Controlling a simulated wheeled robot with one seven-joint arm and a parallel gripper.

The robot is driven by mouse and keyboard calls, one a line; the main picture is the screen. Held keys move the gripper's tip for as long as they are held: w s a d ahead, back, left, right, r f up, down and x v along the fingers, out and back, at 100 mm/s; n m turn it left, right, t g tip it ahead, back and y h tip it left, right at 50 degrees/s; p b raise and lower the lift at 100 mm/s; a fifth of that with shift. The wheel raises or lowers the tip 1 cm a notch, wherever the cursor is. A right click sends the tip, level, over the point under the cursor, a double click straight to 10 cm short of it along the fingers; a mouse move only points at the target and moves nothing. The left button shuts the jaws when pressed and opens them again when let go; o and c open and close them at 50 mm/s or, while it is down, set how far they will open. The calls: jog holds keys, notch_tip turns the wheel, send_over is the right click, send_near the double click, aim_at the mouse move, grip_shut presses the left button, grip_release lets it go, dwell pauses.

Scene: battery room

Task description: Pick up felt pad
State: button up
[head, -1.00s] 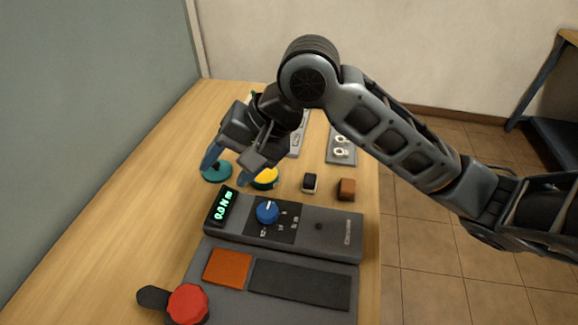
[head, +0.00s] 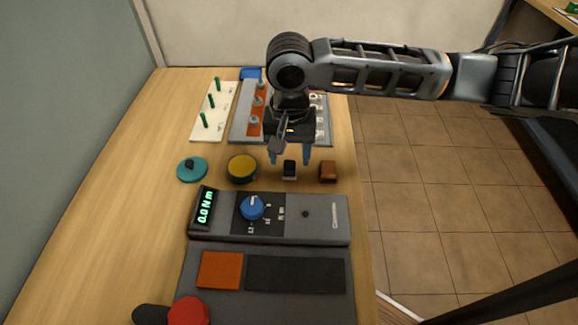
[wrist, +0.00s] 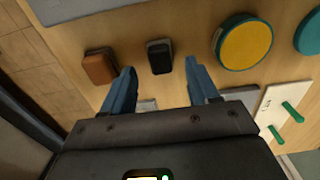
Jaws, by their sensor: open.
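A small black block with a grey patch (head: 289,170), the likeliest felt pad, stands on the wooden bench; its material is too small to tell. It also shows in the wrist view (wrist: 159,56), just beyond the gap between the fingertips. My gripper (head: 289,156) is open and empty, with its blue fingers pointing down. In the wrist view my gripper (wrist: 160,70) has one fingertip toward each side of the block, apart from it.
A brown block (head: 328,171) sits close on the right. A yellow-topped round tin (head: 242,168) and a teal lid (head: 192,169) lie left. A grey torque meter (head: 320,222) stands in front. A white board with green pegs (head: 210,118) lies behind left. The bench's left side is clear.

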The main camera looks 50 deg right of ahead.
aim_at(290, 170)
jog(key=shift+f, duration=1.3)
jog(key=shift+c, duration=0.3)
grip_shut()
